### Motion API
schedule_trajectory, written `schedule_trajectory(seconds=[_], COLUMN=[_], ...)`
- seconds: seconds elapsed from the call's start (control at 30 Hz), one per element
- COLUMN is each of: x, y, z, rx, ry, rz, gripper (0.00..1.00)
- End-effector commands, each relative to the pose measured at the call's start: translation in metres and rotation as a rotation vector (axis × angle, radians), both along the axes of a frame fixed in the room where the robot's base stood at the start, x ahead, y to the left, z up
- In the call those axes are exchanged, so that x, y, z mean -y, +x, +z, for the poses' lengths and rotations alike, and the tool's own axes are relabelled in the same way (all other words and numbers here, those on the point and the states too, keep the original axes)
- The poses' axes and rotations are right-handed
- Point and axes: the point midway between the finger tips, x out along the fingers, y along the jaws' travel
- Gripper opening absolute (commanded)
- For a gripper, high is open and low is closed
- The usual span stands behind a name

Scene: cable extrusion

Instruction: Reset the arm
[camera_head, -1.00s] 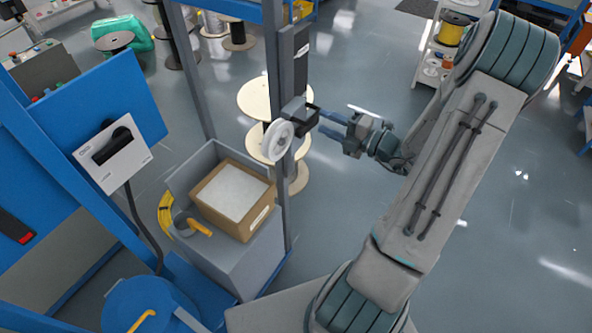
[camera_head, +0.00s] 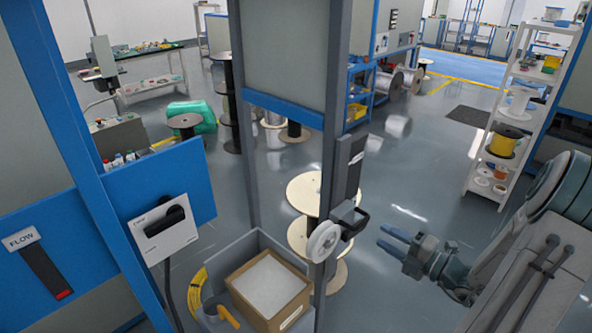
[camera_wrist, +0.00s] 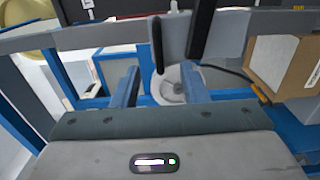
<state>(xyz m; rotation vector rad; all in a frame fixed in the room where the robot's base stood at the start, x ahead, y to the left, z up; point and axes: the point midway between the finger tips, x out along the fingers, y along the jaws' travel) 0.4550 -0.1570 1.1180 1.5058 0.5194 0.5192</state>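My gripper (camera_head: 381,237) is in the right half of the head view, its two blue fingers pointing left. The fingers are apart and hold nothing; they also show apart in the wrist view (camera_wrist: 160,70). To their left, a black handle-like bracket (camera_head: 361,222) and a white round wheel (camera_head: 323,242) are mounted on the grey post. In the wrist view a white wheel (camera_wrist: 171,86) shows beyond the fingers, partly covered by dark parts.
The grey frame post (camera_head: 334,150) stands left of my gripper. A cardboard box (camera_head: 270,290) sits in a grey bin below the wheel. Wooden spools (camera_head: 309,190) stand behind the post. A white shelf (camera_head: 519,110) is at the right. Open floor lies behind my gripper.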

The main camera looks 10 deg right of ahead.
Motion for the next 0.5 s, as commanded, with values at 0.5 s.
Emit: schedule_trajectory(seconds=[0.5], x=[-0.145], y=[-0.060], z=[0.009], rx=[0.493], ry=[-0.909], rz=[0.787], gripper=[0.40])
